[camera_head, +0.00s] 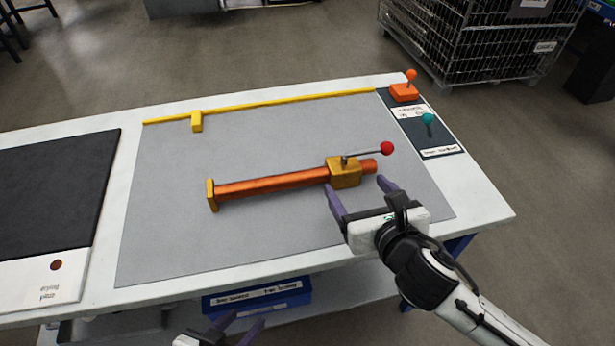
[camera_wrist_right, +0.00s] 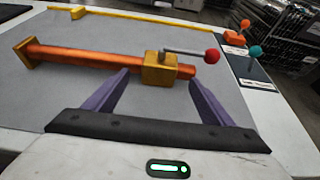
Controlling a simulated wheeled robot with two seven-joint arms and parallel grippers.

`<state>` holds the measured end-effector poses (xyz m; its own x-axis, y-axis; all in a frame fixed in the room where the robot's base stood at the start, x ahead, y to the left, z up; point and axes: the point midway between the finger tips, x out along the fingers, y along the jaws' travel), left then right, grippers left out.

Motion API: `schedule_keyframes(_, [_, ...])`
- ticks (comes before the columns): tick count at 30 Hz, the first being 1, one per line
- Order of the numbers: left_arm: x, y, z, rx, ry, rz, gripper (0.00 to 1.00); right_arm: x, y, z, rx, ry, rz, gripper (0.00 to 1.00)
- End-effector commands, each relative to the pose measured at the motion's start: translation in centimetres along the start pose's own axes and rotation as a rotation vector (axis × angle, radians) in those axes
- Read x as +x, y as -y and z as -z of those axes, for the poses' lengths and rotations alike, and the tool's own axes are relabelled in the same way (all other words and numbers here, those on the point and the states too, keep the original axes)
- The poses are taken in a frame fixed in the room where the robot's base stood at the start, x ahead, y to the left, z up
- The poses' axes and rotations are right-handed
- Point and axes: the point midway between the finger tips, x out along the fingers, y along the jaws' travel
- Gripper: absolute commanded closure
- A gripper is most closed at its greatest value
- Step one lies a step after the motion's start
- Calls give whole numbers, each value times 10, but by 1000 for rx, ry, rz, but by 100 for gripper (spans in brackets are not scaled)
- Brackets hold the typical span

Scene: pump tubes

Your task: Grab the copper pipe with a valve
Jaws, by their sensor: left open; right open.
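A copper pipe (camera_head: 270,185) lies on the grey mat, with a brass flange at its left end. Near its right end is a brass valve (camera_head: 343,172) with a metal lever tipped by a red ball. The pipe also shows in the right wrist view (camera_wrist_right: 90,60). My right gripper (camera_head: 358,187) is open and empty just in front of the valve; in the right wrist view its purple fingers point toward the valve, which appears beyond and between them. My left gripper (camera_head: 240,325) is open and empty at the bottom edge, below the table's front edge, partly cut off.
A yellow strip (camera_head: 270,103) with a yellow block runs along the mat's back. A dark panel (camera_head: 440,150) with orange and teal levers is at the right. A black drying mat (camera_head: 50,190) lies left. A blue bin (camera_head: 260,300) sits under the table.

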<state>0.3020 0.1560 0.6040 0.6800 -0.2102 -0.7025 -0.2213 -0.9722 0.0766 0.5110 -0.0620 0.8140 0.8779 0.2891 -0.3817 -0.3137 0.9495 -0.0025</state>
Motion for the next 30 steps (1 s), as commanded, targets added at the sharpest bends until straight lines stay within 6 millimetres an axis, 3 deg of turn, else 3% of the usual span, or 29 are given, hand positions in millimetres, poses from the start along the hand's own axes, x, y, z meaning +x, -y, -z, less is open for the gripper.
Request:
schedule_keyframes(8, [5,-1,-4,4,1,-3,57,40,-1,4,3,0,1,23])
schedule_keyframes(17, [5,-1,-4,5,3,-3,57,44,-1,4,2,-1,0,23])
schedule_keyframes(28, [5,-1,-2,5,-1,-4,57,43,-1,4,2,-1,0,86])
schedule_keyframes(30, [5,-1,-1,5,-3,-3,57,43,-1,0,5,7,-3,90])
